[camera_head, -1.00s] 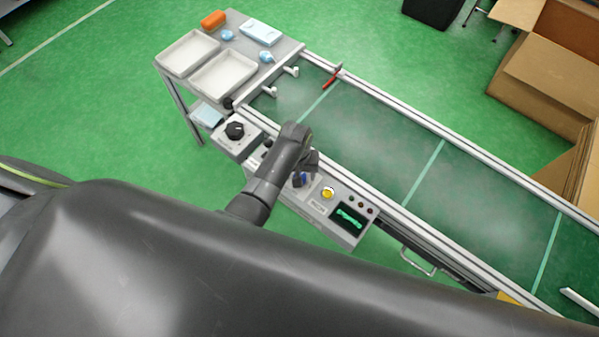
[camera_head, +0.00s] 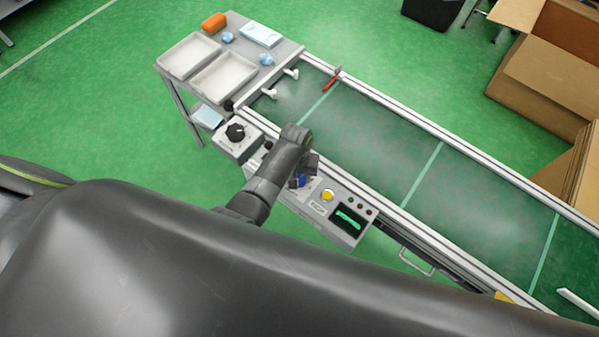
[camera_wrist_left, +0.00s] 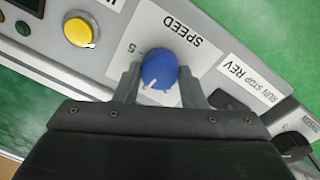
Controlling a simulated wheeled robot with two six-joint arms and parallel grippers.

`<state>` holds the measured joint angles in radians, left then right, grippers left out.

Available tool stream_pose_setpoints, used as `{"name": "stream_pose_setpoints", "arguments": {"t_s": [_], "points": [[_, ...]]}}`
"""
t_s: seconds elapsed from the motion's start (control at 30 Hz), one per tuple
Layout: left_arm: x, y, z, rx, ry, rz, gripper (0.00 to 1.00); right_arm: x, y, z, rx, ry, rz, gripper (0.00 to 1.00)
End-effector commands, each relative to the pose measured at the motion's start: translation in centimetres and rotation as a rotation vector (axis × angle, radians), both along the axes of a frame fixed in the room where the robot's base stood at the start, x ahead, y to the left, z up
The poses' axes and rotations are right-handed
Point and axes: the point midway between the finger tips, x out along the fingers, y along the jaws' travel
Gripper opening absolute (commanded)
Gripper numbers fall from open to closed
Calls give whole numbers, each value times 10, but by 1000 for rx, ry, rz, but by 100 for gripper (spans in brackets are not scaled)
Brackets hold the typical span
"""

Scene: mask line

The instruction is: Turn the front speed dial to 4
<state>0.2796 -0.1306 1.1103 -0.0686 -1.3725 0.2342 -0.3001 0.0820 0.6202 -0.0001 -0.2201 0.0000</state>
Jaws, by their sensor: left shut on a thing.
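The blue speed dial (camera_wrist_left: 158,70) sits on the grey control panel, beside the printed SPEED label (camera_wrist_left: 166,24). A "5" shows near its rim, and its white pointer mark faces the lower left of the left wrist view; other numbers are hidden. My left gripper (camera_wrist_left: 161,82) is shut on the dial, one finger on each side. In the head view a little of the blue dial (camera_head: 297,182) shows beside my left gripper (camera_head: 302,178), which partly covers it. My right gripper is not in view.
A yellow button (camera_head: 327,195) and a dark display with a green trace (camera_head: 349,217) are on the same panel. RUN/STOP/REV (camera_wrist_left: 247,80) and a black SENSOR knob (camera_wrist_left: 291,146) lie on the other side. A black rotary knob (camera_head: 235,131) sits on a box; the green conveyor (camera_head: 385,145) runs behind.

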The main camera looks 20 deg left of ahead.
Motion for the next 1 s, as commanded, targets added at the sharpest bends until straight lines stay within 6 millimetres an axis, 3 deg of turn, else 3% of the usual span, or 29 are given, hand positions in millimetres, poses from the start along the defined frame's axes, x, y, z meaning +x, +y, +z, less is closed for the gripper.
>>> {"name": "stream_pose_setpoints", "arguments": {"t_s": [0.4,1.0], "points": [[1,0,3,1,0,-341,14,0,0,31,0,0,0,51],[1,-2,1,-1,-1,-648,14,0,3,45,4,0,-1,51]]}}
